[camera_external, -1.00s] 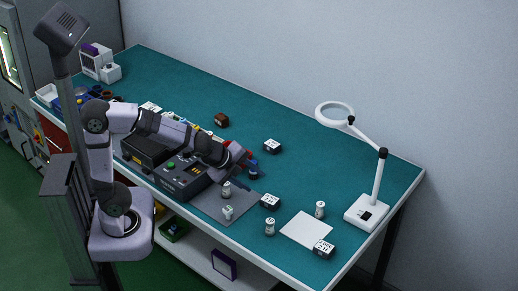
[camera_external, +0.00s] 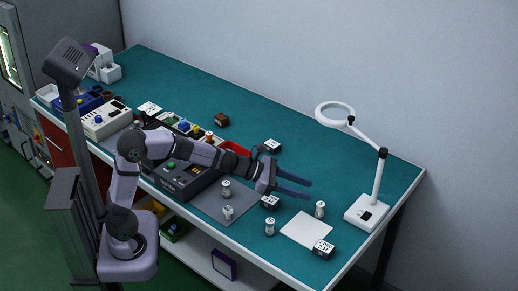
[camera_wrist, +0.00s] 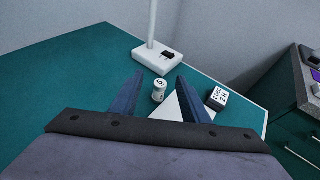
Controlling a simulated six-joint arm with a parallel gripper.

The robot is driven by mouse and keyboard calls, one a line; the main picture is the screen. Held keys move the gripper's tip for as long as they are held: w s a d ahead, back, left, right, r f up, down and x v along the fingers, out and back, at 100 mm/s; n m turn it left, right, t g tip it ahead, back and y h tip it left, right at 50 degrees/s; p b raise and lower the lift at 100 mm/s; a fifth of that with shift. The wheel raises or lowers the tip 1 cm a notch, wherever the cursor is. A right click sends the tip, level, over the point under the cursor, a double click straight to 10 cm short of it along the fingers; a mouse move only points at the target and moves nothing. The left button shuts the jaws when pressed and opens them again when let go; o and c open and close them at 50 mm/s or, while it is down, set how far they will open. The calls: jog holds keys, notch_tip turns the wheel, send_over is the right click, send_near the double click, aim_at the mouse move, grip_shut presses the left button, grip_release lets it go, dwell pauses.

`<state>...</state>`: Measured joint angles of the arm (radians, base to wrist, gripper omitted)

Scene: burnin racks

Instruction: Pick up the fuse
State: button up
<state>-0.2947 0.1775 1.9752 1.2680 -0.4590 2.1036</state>
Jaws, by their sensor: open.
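Another cylinder (camera_external: 270,226) stands left of the sheet. A third (camera_external: 226,189) and a fourth piece (camera_external: 228,212) are on the grey mat. My gripper (camera_external: 308,190) is open and empty above the bench, left of and short of the first cylinder. Its spread fingers also show in the wrist view (camera_wrist: 160,77).
Black blocks with white labelled tops stand at the sheet's front corner (camera_external: 324,249), under my gripper (camera_external: 270,202) and farther back (camera_external: 272,146). The white lamp base (camera_external: 367,213) carries a magnifier. The white sheet (camera_external: 305,231) is bare. Open green bench lies behind my gripper.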

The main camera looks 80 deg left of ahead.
send_near(320, 210)
jog(key=w, duration=0.1)
jog(key=w+a+f, duration=0.1)
jog(key=w+f, duration=0.1)
jog(key=shift+a+f, duration=0.2)
jog(key=shift+a, duration=0.1)
jog(key=shift+d+p+x, duration=0.15)
jog(key=shift+p+x, duration=0.25)
jog(key=shift+x, duration=1.45)
jog(key=shift+d+p+x, duration=0.15)
jog(key=shift+p+x, duration=0.25)
jog(key=shift+x, duration=1.5)
jog(key=shift+s+f, duration=0.1)
grip_shut()
